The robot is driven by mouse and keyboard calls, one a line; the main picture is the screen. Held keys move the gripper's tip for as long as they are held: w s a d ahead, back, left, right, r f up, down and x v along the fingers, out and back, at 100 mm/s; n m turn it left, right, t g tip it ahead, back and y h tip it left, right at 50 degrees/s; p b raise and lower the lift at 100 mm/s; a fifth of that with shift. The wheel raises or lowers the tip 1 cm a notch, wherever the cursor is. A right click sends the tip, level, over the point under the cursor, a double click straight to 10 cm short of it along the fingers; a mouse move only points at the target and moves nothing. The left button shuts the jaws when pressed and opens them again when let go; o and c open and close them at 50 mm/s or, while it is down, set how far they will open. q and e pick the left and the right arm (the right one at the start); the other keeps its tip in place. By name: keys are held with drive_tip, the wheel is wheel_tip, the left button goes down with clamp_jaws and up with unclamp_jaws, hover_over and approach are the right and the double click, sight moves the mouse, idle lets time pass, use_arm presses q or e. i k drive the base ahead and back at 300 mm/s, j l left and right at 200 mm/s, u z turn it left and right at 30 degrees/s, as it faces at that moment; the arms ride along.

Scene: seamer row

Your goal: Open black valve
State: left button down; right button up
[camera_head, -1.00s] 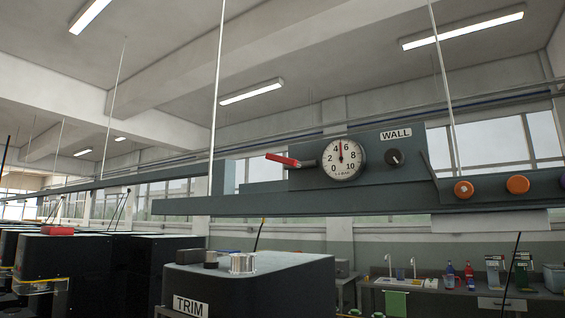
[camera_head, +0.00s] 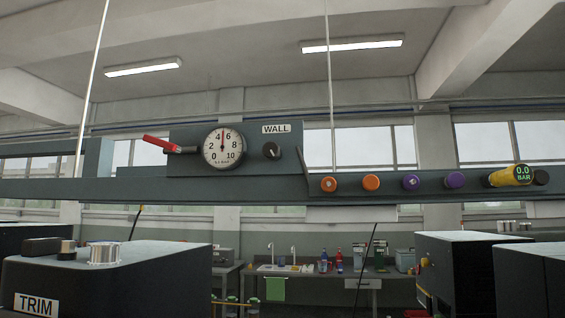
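A grey overhead panel carries a round dial gauge (camera_head: 222,147) with a red needle pointing up, between 4 and 6. A red lever (camera_head: 161,144) sticks out to its left, tilted up toward its outer end. A black knob (camera_head: 271,150) with a light mark sits right of the gauge, below the WALL label (camera_head: 276,129). Which black part is the valve, I cannot tell. Neither gripper is in view.
A dark machine marked TRIM (camera_head: 130,275) stands at lower left, and other dark cabinets (camera_head: 470,255) at lower right. A sink bench (camera_head: 300,270) is behind.

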sight(541, 178)
drive_tip(key=k+z, duration=0.15)
drive_tip(key=z, duration=1.25)
drive_tip(key=i+l+z, duration=0.15)
drive_tip(key=z, duration=0.15)
drive_tip(key=l, duration=0.1)
